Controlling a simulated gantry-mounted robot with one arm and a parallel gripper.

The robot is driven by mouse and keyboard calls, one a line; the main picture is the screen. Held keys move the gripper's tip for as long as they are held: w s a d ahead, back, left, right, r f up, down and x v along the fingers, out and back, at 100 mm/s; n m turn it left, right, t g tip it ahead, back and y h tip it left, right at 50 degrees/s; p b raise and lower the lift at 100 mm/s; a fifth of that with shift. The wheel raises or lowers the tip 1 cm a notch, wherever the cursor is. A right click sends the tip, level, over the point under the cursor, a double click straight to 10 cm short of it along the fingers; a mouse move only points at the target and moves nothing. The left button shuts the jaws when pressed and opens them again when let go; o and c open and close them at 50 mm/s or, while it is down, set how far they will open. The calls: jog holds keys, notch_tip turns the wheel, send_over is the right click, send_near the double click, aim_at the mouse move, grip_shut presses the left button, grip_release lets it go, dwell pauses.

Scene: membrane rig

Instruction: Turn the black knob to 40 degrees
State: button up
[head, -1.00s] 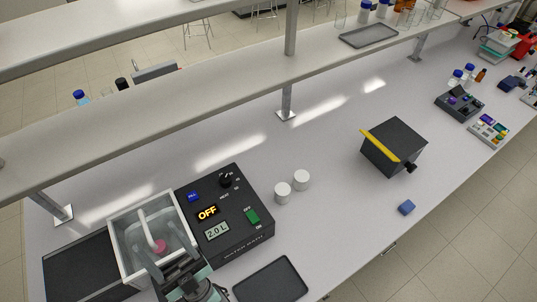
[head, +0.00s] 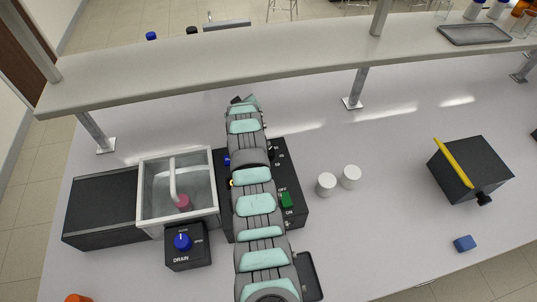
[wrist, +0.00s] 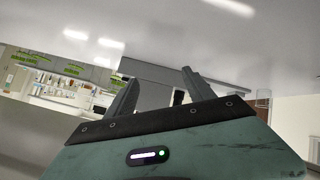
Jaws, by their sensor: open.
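The black control box (head: 297,217) of the water bath sits on the bench, mostly covered by my arm in the head view. Its black knob is largely or wholly hidden behind the arm; only white dial marks show at the arm's right edge. A green switch (head: 286,200) shows on the box. My gripper (head: 243,101) is at the far end of the arm, beyond the box and near the shelf edge. In the wrist view my gripper (wrist: 160,94) has its two fingers spread, with nothing between them but the distant room.
Two white cups (head: 326,185) stand to the right. A dark box with a yellow bar (head: 482,165) is farther right. The shelf (head: 200,68) overhangs the back.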

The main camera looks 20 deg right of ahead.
jog(key=s+d+g+y+b, duration=0.1)
jog(key=s+d+g+b, duration=0.2)
jog(key=s+g, duration=0.25)
notch_tip(320, 180, up, 6)
jog(key=r+n+g+y+b, duration=0.1)
jog(key=g+y+b, duration=0.1)
jog(key=g, duration=0.3)
send_over(268, 150)
notch_tip(268, 150, down, 11)
jog(key=shift+s+f+p, duration=0.1)
jog(key=shift+p, duration=0.65)
jog(key=shift+c, duration=0.3)
grip_shut()
